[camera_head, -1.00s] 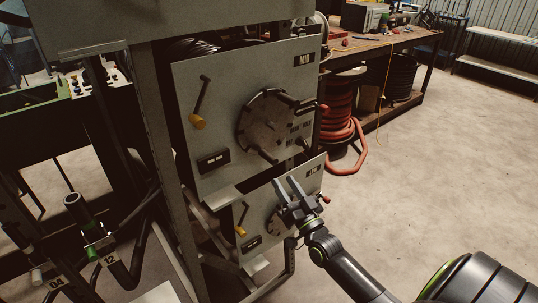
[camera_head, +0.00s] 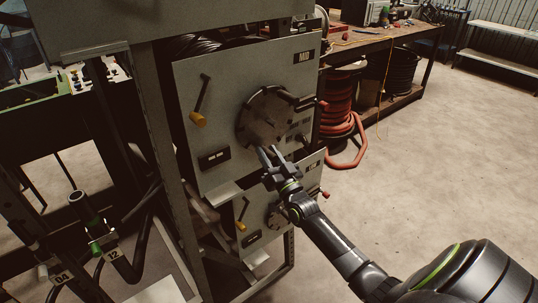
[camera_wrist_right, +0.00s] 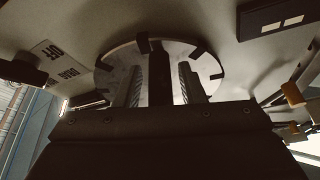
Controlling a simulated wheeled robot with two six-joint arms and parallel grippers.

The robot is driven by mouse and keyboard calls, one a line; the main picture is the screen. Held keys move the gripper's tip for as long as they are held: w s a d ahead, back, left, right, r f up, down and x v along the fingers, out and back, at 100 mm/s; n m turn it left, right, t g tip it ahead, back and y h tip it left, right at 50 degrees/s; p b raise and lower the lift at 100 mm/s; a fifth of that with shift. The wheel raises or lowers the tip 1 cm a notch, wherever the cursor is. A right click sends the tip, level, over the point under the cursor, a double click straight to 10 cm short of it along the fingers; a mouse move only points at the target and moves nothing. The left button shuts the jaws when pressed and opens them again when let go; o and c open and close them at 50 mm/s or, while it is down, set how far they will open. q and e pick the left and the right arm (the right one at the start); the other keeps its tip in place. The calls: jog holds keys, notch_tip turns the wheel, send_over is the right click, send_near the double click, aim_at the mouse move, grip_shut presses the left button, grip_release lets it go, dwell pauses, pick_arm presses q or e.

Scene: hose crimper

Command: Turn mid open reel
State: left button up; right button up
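The mid reel's round disc (camera_head: 262,118) is on the upper grey panel (camera_head: 225,95), marked MID, with dark pegs around its rim. My right gripper (camera_head: 268,154) is at the disc's lower edge. In the right wrist view the disc (camera_wrist_right: 118,62) is straight ahead. The two fingers (camera_wrist_right: 160,84) are apart, with a dark peg (camera_wrist_right: 159,72) showing between them. I cannot tell how deep the peg sits between the fingers, and no contact is clear. My left gripper is not in view.
A yellow-tipped lever (camera_head: 198,119) is on the panel left of the disc. A lower panel (camera_head: 245,212) with another reel disc is partly behind my right arm. Red hose (camera_head: 342,125) and a workbench (camera_head: 385,40) stand behind. Floor on the right is clear.

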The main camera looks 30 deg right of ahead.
grip_shut()
jog(key=m+p, duration=0.1)
jog(key=p, duration=0.1)
jog(key=a+r+m+h+p, duration=0.1)
jog(key=m+p, duration=0.1)
jog(key=shift+a+r+g+p, duration=0.2)
jog(key=shift+g+p, duration=0.1)
jog(key=shift+p, duration=0.05)
jog(key=shift+s+a+m+h+p, duration=0.1)
jog(key=shift+a+m+h+p, duration=0.15)
jog(key=shift+m+h+p, duration=0.35)
jog(key=shift+o, duration=0.9)
grip_release()
jog(key=shift+a, duration=0.1)
jog(key=shift+f, duration=0.1)
